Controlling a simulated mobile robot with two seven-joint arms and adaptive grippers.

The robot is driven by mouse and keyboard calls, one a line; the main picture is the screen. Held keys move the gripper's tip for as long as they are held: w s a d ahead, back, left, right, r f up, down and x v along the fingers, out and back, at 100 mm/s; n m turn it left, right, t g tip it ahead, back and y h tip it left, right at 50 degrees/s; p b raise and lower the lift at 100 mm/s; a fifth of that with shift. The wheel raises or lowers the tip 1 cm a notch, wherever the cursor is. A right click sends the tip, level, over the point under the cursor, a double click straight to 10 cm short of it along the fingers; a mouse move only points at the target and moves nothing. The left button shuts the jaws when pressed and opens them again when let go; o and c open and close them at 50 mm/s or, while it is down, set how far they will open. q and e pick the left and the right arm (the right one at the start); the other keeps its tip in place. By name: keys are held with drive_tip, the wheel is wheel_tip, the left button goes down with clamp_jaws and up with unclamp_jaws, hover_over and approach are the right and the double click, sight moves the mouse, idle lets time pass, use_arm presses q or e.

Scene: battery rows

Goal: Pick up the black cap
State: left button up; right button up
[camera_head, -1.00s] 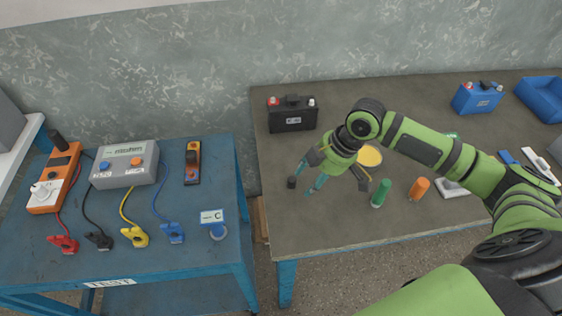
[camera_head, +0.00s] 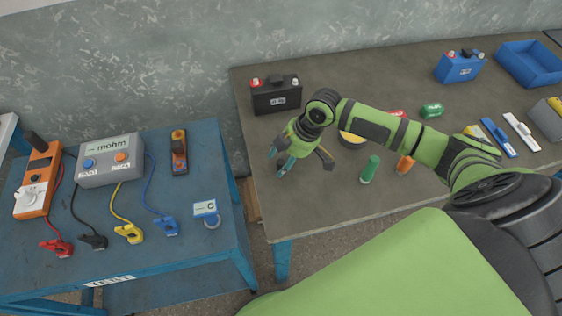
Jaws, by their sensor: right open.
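My right gripper (camera_head: 300,162) is open, pointing down over the left part of the brown-topped table. Its teal-tipped fingers are spread near the table's left edge. The black cap cannot be made out clearly now. The spot where a small black cylinder stood earlier is behind or beside the left fingers, so I cannot tell whether it is between them. Nothing is visibly held. My left gripper is not in view.
A black battery (camera_head: 276,97) stands behind the gripper. A green cylinder (camera_head: 370,169), an orange cylinder (camera_head: 404,164) and a yellow round piece (camera_head: 351,139) are to its right. The blue test table (camera_head: 190,245) with a meter and coloured clips is at left.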

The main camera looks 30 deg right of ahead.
drive_tip(key=shift+r, duration=0.1)
drive_tip(key=c, duration=0.8)
